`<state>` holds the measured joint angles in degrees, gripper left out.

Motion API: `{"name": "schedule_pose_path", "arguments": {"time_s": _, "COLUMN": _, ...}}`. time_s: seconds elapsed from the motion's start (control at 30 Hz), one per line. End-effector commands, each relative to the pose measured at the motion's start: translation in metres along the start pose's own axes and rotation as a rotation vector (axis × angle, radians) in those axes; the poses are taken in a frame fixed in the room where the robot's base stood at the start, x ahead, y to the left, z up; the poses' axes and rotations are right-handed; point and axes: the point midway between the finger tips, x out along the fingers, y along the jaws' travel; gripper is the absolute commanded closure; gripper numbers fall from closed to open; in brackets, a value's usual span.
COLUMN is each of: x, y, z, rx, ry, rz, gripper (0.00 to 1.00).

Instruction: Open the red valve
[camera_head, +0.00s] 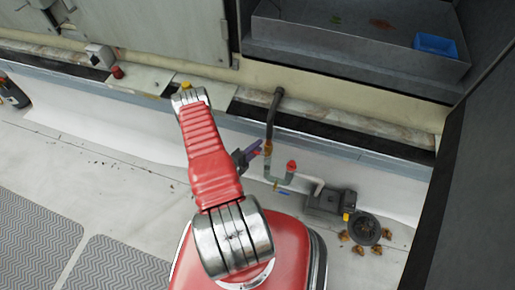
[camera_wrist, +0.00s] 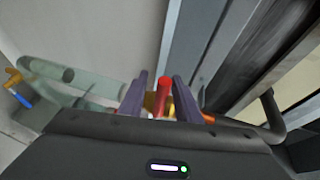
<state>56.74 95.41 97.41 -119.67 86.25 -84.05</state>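The red valve handle (camera_wrist: 165,85) shows in the wrist view as a short bar with a rounded end, pointing up between my two fingers. A brass-coloured part (camera_wrist: 150,100) sits behind it. My gripper (camera_wrist: 160,92) is open around the handle. The handle is close to the right finger, with a gap to the left finger; I cannot tell if it touches. In the head view, my gripper (camera_head: 248,154) is beside the dark vertical pipe (camera_head: 273,110), at its brass fitting (camera_head: 267,147). The handle is mostly hidden there.
A greenish U-shaped pipe (camera_head: 270,178) with a red cap (camera_head: 291,165) and a blue-handled valve (camera_head: 283,193) lies right of my gripper. A dark pump box (camera_head: 325,203) and a round drain (camera_head: 363,228) with leaves are farther right. A blue tray (camera_head: 436,45) sits inside the cooler.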

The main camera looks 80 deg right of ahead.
Motion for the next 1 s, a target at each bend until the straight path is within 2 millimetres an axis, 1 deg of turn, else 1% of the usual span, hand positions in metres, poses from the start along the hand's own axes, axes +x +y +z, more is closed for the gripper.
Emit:
{"name": "schedule_pose_path", "arguments": {"time_s": 0.13, "x": 0.0071, "y": 0.0001, "z": -0.0004, "rx": 0.0, "ry": 0.0, "rz": 0.0, "gripper": 0.7}}
{"name": "schedule_pose_path", "arguments": {"time_s": 0.43, "x": 0.008, "y": -0.0001, "z": -0.0001, "rx": -0.001, "ry": -0.001, "rz": 0.0, "gripper": 0.7}}
{"name": "schedule_pose_path", "arguments": {"time_s": 0.87, "x": 0.0079, "y": -0.0001, "z": -0.0002, "rx": -0.001, "ry": 0.0, "rz": 0.0, "gripper": 1.0}}
{"name": "schedule_pose_path", "arguments": {"time_s": 1.0, "x": 0.0079, "y": 0.0, "z": -0.0003, "rx": -0.001, "ry": 0.0, "rz": 0.0, "gripper": 1.0}}
